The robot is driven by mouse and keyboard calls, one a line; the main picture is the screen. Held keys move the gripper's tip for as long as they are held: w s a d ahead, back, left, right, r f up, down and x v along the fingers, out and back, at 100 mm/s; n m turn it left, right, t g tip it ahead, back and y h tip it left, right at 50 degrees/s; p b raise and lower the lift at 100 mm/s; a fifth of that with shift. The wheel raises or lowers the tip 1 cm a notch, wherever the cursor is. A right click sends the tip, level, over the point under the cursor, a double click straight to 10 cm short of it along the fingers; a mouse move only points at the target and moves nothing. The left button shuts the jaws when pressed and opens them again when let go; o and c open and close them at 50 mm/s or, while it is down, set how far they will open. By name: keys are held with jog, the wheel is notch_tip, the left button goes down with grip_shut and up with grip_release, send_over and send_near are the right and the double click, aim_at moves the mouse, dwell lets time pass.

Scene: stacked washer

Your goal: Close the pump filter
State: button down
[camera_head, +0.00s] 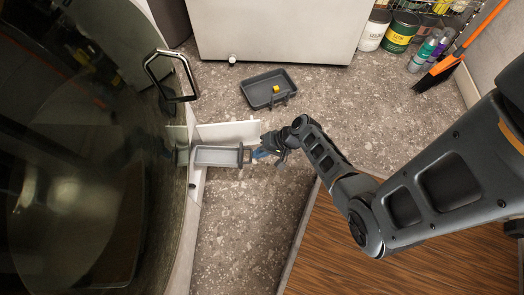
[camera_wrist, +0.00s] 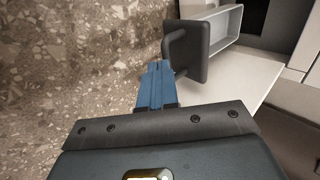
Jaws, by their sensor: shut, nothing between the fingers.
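The pump filter (camera_head: 217,156) is a light grey drawer-like tray sticking out of the low front of the washer, with a dark handle plate at its outer end. In the wrist view its tray (camera_wrist: 218,27) runs back toward the machine, and the dark handle (camera_wrist: 185,48) faces me. A white flap (camera_head: 230,131) stands open beside it. My gripper (camera_head: 261,154) has blue fingers, shut and empty, at the outer end of the filter. In the wrist view the fingertips (camera_wrist: 157,66) are right by the handle; I cannot tell whether they touch it.
The washer's large dark door (camera_head: 75,160) with a looped handle fills the left. Paint cans (camera_head: 400,33), bottles and an orange broom (camera_head: 462,55) stand at the upper right. Floor below the filter is clear.

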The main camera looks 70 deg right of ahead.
aim_at(195, 154)
jog(key=w+a, duration=0.2)
jog(key=w, duration=0.4)
jog(key=w+a+b, duration=0.1)
jog(key=w+a, duration=0.1)
jog(key=w, duration=0.5)
jog(key=w+a+b, duration=0.1)
jog(key=w+a, duration=0.2)
jog(key=w, duration=0.3)
jog(key=shift+w, duration=0.2)
jog(key=p+v, duration=0.4)
jog(key=v, duration=0.4)
